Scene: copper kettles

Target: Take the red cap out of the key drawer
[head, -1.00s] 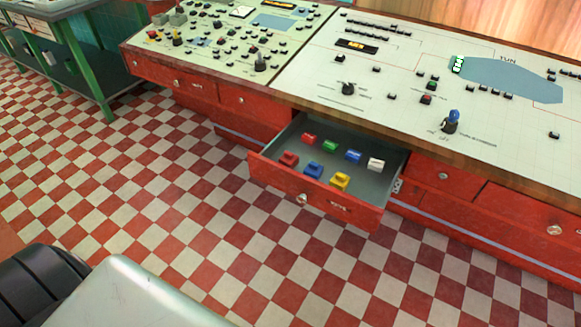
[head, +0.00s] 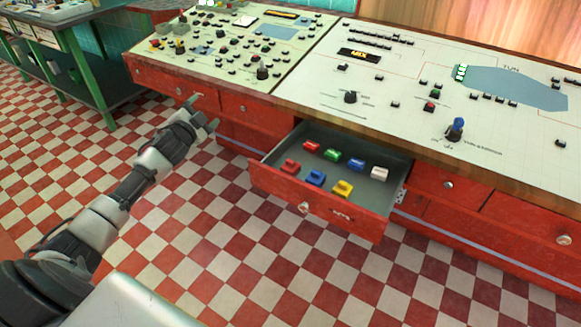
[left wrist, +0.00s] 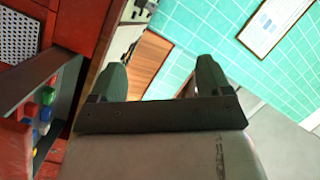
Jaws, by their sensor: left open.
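The key drawer (head: 272,184) is pulled out of the red console and open at the top. Two red caps lie in it: a rear one (head: 312,146) and a front one (head: 290,166) at its left side. Blue, green, yellow and white caps lie beside them. My left gripper (head: 202,113) is open and empty, to the left of the drawer and apart from it, near the console's front. In the left wrist view its two fingers (left wrist: 160,82) are spread with nothing between them, and the drawer's caps show at the left edge. My right gripper is not in view.
The console top (head: 400,100) with its wooden front edge and small knobs stands above the drawer. Closed red drawers flank it. A green-framed table (head: 75,70) stands at the far left. The checkered floor (head: 215,230) in front is clear.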

